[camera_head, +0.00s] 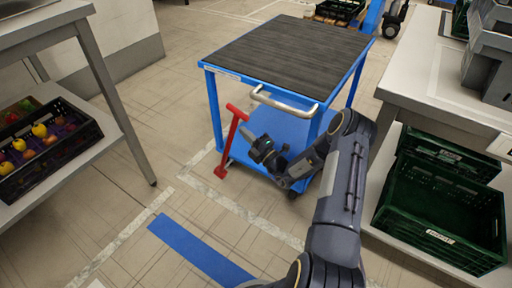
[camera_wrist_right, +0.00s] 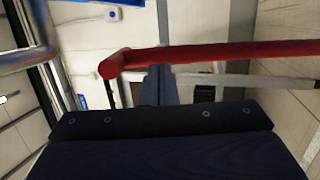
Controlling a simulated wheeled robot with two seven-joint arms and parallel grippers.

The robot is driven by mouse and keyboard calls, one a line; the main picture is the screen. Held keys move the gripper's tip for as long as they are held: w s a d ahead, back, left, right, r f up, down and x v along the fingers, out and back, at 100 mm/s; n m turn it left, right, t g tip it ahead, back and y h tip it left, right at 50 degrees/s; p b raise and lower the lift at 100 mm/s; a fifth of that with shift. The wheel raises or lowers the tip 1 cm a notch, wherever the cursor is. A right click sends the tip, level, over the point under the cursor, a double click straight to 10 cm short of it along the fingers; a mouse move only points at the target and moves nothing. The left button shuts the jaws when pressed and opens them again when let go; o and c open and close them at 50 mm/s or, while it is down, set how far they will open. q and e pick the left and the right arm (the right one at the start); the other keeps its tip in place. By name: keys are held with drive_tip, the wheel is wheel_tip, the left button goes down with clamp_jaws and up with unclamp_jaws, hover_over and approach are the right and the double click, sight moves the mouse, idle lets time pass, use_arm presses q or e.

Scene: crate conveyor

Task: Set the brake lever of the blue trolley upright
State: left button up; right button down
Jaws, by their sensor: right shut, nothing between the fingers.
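The blue trolley (camera_head: 315,118) stands in the middle of the head view, with a dark ribbed top and a silver handle (camera_head: 283,103). Its red brake lever (camera_head: 230,143) is at the near left corner. The lever stands up from a low foot to a short crossbar, leaning a little right in the picture compared with the trolley leg beside it. In the wrist view the lever (camera_wrist_right: 220,55) runs across the picture. My right gripper (camera_head: 248,139) is shut and empty, with its fingertips close beside the lever's upper shaft; I cannot tell if they touch. My left gripper is out of view.
A bench with green crates (camera_head: 440,213) stands close to my right arm. A grey table (camera_head: 45,22) with a dark fruit crate (camera_head: 85,146) on its lower shelf is at left. Open floor with blue tape (camera_head: 195,250) lies between.

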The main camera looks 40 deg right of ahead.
drive_tip(key=shift+x, duration=0.9)
